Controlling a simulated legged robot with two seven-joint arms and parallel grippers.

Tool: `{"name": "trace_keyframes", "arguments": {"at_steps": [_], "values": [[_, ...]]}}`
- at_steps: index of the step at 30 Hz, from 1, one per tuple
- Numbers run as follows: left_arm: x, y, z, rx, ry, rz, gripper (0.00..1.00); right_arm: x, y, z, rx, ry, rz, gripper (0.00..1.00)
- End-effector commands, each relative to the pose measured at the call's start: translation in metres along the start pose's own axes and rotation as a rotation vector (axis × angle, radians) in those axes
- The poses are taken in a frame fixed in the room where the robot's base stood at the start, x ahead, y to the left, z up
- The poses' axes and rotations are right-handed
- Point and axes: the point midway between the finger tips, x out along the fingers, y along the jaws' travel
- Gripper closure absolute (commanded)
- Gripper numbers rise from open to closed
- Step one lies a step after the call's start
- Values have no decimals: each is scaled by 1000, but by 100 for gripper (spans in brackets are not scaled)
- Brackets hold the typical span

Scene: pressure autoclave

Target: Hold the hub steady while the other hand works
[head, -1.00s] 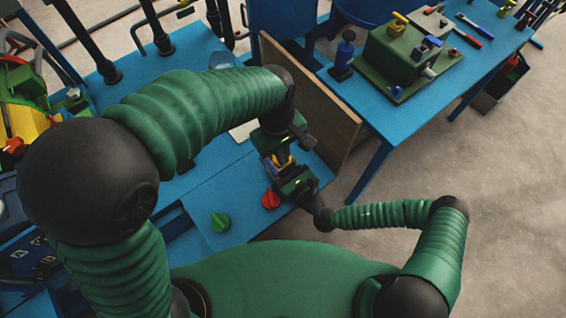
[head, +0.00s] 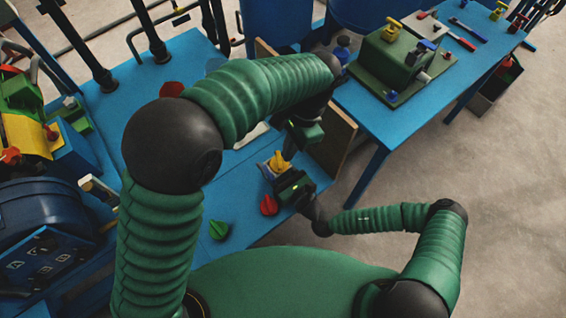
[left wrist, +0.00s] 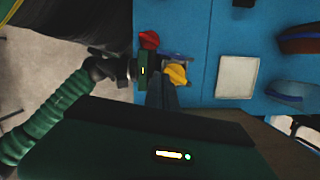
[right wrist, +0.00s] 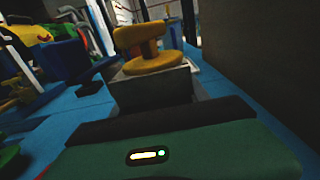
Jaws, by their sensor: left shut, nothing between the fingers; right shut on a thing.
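The hub appears to be a grey block (right wrist: 150,90) with a yellow knob (right wrist: 150,48) on top, seen close up in the right wrist view. In the head view the yellow knob (head: 279,162) sits at the blue bench's near right corner. My right gripper (head: 275,174) is shut on the block low down, from the near side; the contact is mostly hidden. My left gripper (head: 288,153) is shut and empty, its fingers pointing down just above or beside the yellow knob. In the left wrist view its fingers (left wrist: 160,92) overlap the knob's edge (left wrist: 175,75); I cannot tell whether they touch.
A red knob (head: 269,205) and a green knob (head: 218,229) lie on the blue bench (head: 190,245) near the grippers. A brown board (head: 338,140) stands upright at the bench's right edge, close to my left gripper. A second blue table (head: 375,115) carries a green box and tools.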

Motion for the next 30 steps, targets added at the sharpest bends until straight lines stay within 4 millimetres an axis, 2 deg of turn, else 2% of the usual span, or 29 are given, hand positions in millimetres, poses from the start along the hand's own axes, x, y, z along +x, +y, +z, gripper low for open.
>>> {"name": "trace_keyframes", "arguments": {"at_steps": [9,15,20,30], "values": [[59,1,1,-2,-4,3,100,0,0,0,0,0,0,100],[88,0,1,-2,-3,1,100,0,0,0,0,0,0,100],[95,0,0,-2,0,0,100,0,0,0,0,0,0,100],[95,0,0,4,1,-2,100,0,0,0,0,0,0,100]]}}
